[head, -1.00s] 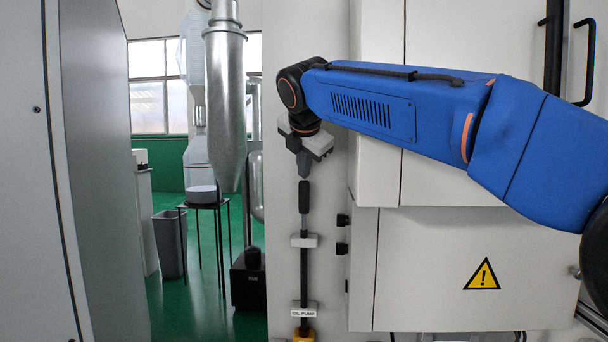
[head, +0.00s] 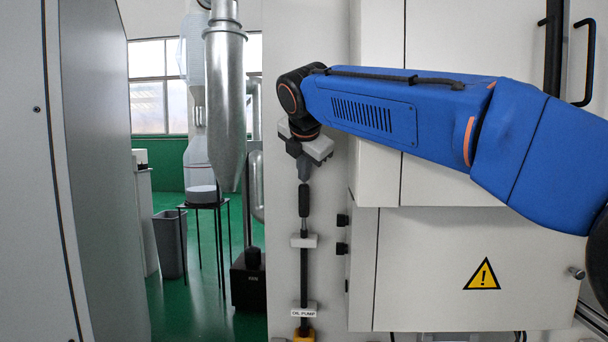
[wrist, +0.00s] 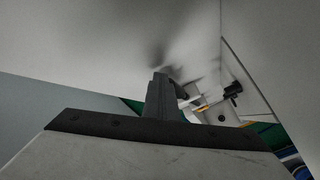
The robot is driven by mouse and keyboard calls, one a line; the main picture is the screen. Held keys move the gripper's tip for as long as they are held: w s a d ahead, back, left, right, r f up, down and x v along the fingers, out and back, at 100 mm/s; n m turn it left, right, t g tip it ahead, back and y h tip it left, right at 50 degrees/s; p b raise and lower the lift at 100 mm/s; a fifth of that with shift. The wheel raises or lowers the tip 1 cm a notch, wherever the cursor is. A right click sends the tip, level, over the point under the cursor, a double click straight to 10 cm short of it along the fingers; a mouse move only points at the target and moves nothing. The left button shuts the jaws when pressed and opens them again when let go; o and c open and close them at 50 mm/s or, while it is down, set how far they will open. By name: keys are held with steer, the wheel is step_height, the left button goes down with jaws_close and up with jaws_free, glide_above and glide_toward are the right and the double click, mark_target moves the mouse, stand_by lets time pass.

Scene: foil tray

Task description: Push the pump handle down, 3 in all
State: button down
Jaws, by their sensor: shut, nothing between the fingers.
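The pump handle (head: 304,201) is a black grip on top of a thin upright rod, which runs down the pale panel through a light guide bracket (head: 303,241). A small label on the pump reads OIL PUMP (head: 304,312), above a yellow base (head: 303,333). My gripper (head: 304,179) is shut and empty, pointing down directly above the handle. Its fingertips appear to meet the handle's top. In the wrist view, my shut fingers (wrist: 160,80) point away from the camera and the handle is hidden behind them.
A cabinet with a yellow warning sign (head: 482,274) stands to the right of the pump, with dark knobs (head: 342,220) on its near side. A metal duct (head: 226,100), a black stand and a grey bin (head: 169,244) are to the left.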

steer(key=shift+f, duration=0.95)
stand_by(0.9)
steer(key=shift+r, duration=3)
steer(key=shift+r, duration=2.5)
